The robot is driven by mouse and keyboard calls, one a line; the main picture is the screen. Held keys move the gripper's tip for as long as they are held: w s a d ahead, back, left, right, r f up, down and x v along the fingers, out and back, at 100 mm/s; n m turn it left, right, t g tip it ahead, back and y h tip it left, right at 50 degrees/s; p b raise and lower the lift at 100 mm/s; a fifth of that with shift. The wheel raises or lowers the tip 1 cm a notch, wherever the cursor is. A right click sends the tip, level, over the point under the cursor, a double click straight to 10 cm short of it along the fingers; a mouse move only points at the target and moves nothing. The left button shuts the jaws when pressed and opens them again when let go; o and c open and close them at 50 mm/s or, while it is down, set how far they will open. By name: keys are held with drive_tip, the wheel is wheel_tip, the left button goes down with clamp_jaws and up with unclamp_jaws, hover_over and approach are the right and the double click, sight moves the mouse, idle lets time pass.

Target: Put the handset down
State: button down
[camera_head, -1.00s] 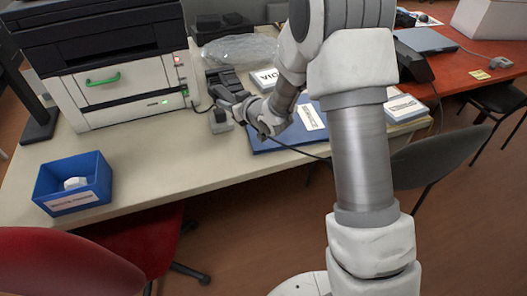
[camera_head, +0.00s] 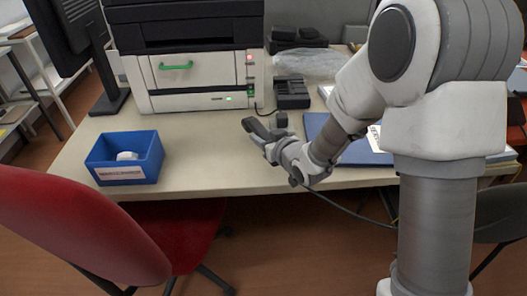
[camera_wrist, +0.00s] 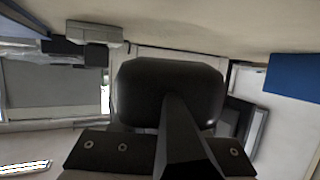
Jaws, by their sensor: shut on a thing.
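The dark handset (camera_head: 260,129) is held by my gripper (camera_head: 270,142) above the desk, apart from the phone base. In the wrist view the handset (camera_wrist: 170,90) fills the middle, and its black end hides much of what lies beyond. My gripper is shut on it, with the dark fingers (camera_wrist: 165,150) at the bottom of the wrist view. A dark phone base (camera_head: 291,93) stands on the desk behind and right of the handset, next to the printer.
A large printer (camera_head: 195,75) stands at the back left. A blue box (camera_head: 120,158) with a white item inside is at the front left. A blue folder (camera_head: 325,130) lies right, partly behind my arm. The beige desk (camera_head: 205,150) is clear between box and gripper. A red chair (camera_head: 90,235) stands in front.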

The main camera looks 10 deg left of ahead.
drive_tip(key=shift+f+b, duration=0.7)
drive_tip(key=shift+f, duration=1.3)
drive_tip(key=shift+f, duration=0.15)
drive_tip(key=shift+c, duration=2.2)
unclamp_jaws()
drive_tip(key=shift+s+d+r, duration=0.1)
drive_tip(key=shift+s+r, duration=0.1)
drive_tip(key=shift+r, duration=0.05)
drive_tip(key=p+v, duration=0.2)
drive_tip(key=v, duration=0.7)
drive_tip(key=shift+d+r, duration=0.1)
drive_tip(key=shift+r, duration=0.05)
drive_tip(key=shift+r+p, duration=0.1)
drive_tip(key=shift+p, duration=1.15)
drive_tip(key=p+v, duration=0.1)
drive_tip(key=p, duration=0.4)
drive_tip(key=shift+s+d, duration=0.15)
drive_tip(key=shift+s, duration=0.15)
drive_tip(key=shift+s+d+p, duration=0.2)
drive_tip(key=shift+s+p, duration=0.05)
drive_tip(key=shift+p, duration=0.4)
